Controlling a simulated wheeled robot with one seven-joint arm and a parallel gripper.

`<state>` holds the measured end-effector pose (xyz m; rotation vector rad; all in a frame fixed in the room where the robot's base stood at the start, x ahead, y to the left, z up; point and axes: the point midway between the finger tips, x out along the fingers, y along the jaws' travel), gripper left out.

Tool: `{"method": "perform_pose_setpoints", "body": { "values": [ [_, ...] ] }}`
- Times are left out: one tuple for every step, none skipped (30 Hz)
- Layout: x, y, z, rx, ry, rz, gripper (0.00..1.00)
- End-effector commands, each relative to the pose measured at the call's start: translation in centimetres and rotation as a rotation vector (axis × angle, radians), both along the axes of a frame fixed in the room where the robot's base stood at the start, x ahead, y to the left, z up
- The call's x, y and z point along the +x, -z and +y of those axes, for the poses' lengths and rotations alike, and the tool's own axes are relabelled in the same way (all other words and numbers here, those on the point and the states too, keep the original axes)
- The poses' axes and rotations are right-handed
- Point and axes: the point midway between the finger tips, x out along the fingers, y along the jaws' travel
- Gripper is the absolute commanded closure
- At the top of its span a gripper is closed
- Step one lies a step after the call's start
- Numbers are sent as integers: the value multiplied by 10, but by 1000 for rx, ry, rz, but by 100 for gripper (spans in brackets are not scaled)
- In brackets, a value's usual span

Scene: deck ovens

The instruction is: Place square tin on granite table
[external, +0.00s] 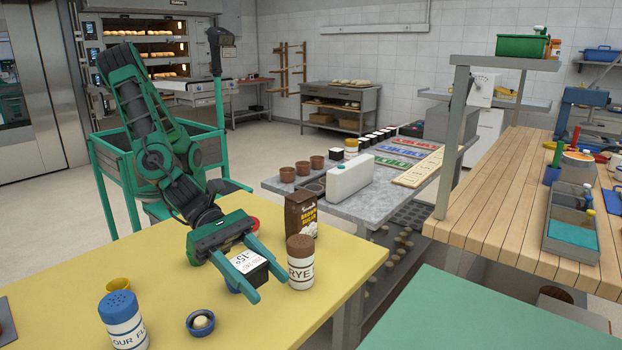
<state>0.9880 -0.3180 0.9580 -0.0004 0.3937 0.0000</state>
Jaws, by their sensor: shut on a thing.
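My gripper (268,288) is over the yellow table (190,265) and shut on a dark square tin (248,262) with a white printed label on top. The tin sits between the green fingers, its lower part mostly hidden by them, and I cannot tell whether it touches the table. The granite table (388,207), a grey speckled top, stands behind and to the right of my gripper. A white jug, brown pots and several small dark tins with white tops stand on it.
A RYE canister (300,263) and brown sugar bag (300,215) stand close right of my gripper. A flour shaker (123,322), yellow cup (119,286) and blue bowl (201,323) are at front left. The white jug (349,181) stands near the granite table's front; some bare granite lies right of it.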

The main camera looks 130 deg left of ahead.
Motion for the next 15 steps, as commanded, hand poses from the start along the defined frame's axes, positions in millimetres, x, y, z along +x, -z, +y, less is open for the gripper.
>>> {"method": "perform_pose_setpoints", "body": {
  "values": [
    [-11, -7, -17, -5, 24, -2, 81],
    [-18, -11, -26, -6, 39, -2, 81],
    [-29, -16, -39, -7, 59, -3, 81],
    [-39, -20, -50, -8, 76, -3, 81],
    [-48, -24, -61, -10, 93, -3, 81],
    [-62, -30, -76, -10, 119, -3, 81],
    [-73, -34, -86, -11, 137, -2, 81],
    [-84, -38, -96, -10, 156, -3, 81],
    [-98, -44, -109, -11, 181, -3, 81],
    [-109, -47, -118, -12, 200, -2, 81],
    [-121, -52, -128, -13, 219, -3, 81],
    [-137, -57, -140, -12, 246, -2, 81],
    [-149, -61, -149, -13, 268, -2, 81],
    [-161, -64, -157, -13, 288, -2, 81],
    [-178, -69, -168, -13, 314, -2, 81]
  ]
}}
